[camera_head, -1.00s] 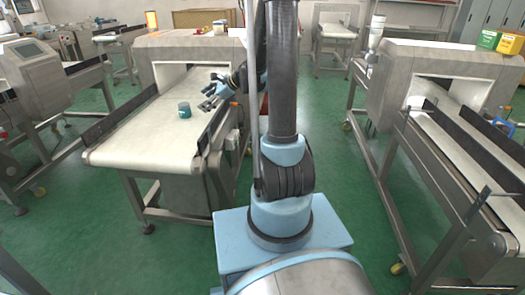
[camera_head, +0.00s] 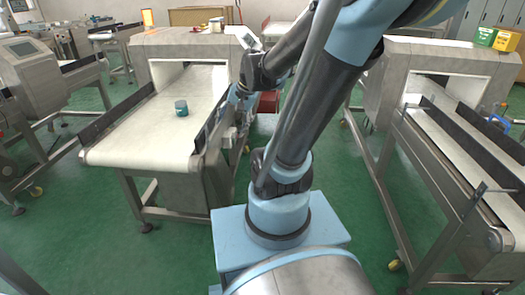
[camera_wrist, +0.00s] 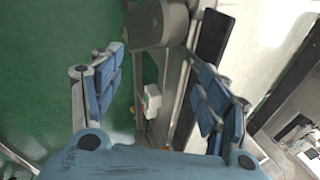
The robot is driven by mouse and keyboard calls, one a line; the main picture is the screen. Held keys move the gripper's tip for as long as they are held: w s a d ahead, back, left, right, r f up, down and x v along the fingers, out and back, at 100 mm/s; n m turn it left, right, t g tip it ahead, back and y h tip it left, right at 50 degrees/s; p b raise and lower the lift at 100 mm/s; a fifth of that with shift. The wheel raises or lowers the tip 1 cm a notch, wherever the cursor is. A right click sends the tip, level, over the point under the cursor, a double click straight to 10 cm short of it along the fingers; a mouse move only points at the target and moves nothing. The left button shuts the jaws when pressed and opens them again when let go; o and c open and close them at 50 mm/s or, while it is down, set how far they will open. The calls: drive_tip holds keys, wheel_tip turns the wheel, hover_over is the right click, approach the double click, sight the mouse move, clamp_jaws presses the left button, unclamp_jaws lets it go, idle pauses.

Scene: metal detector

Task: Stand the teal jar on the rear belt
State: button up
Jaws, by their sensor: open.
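The teal jar (camera_head: 181,108) stands upright on the pale belt (camera_head: 150,128) of the left conveyor in the head view, with clear belt around it. My gripper (camera_wrist: 157,75) is open in the wrist view, with nothing between its blue-padded fingers. In the head view my gripper (camera_head: 237,98) is partly hidden at the conveyor's right side, apart from the jar and to its right. The jar does not show in the wrist view. I cannot tell from the pictures which belt is the rear one.
A metal detector tunnel (camera_head: 190,44) stands over the left belt behind the jar. Dark side rails (camera_head: 214,122) edge that belt. Another conveyor (camera_head: 455,150) with its own tunnel stands at the right.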

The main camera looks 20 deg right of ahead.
drive_tip(key=s+d+f+n+h, duration=0.2)
drive_tip(key=s+d+n, duration=0.1)
drive_tip(key=s, duration=0.3)
drive_tip(key=s+d+f+n+g+h, duration=0.1)
drive_tip(key=s+d+f+n, duration=0.2)
drive_tip(key=s+d, duration=0.2)
drive_tip(key=shift+s+h, duration=0.4)
drive_tip(key=shift+s, duration=0.5)
drive_tip(key=shift+d, duration=0.1)
